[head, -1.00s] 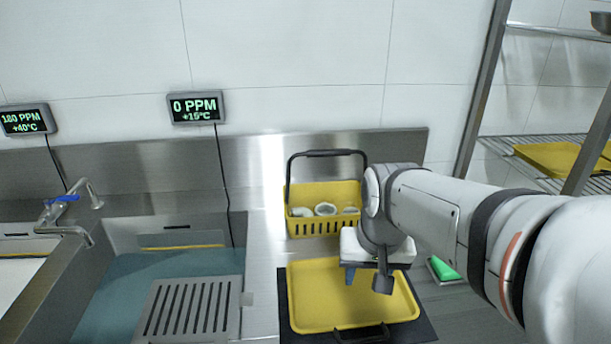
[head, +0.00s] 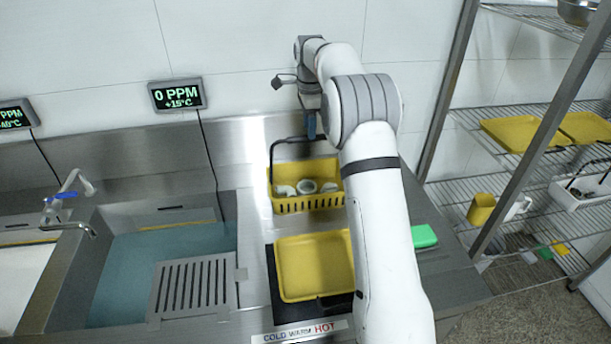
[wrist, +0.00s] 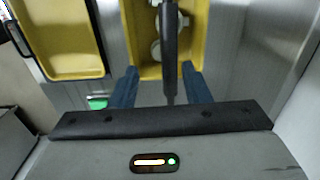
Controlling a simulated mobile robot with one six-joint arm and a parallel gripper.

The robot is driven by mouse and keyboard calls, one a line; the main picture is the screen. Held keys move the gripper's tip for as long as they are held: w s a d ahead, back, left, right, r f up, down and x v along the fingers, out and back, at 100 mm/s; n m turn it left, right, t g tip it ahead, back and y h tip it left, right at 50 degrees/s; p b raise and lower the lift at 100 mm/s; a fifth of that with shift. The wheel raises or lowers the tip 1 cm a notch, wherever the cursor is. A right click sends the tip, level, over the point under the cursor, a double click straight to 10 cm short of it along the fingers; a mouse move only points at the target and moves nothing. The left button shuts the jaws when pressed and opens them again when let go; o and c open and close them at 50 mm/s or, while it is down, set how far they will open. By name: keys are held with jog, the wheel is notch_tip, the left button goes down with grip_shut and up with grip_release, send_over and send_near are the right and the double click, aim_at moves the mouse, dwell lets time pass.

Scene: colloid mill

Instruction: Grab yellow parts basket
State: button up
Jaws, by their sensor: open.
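The yellow parts basket (head: 307,202) stands at the back of the steel counter in the head view, with several white parts inside and a dark handle (head: 290,141) raised over it. In the wrist view the basket (wrist: 146,71) lies beyond my gripper (wrist: 161,85). My gripper is open, and its two blue fingers are on either side of the dark handle (wrist: 169,55), with gaps showing on both sides. In the head view my gripper (head: 311,128) is above the basket at the handle; my arm hides part of the handle.
A yellow tray (head: 300,270) lies on a dark mat in front of the basket. A green object (head: 424,237) lies to the right of my arm. A sink (head: 125,262) is at the left, the back wall is close behind, and wire shelving (head: 470,160) stands at the right.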

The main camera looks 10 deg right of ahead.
jog(key=shift+w+f, duration=0.2)
notch_tip(320, 180, down, 8)
jog(key=p, duration=0.2)
jog(key=shift+w+a+r+p, duration=0.2)
jog(key=shift+w+p, duration=0.2)
jog(key=shift+c, duration=0.4)
grip_shut()
jog(key=shift+r, duration=0.15)
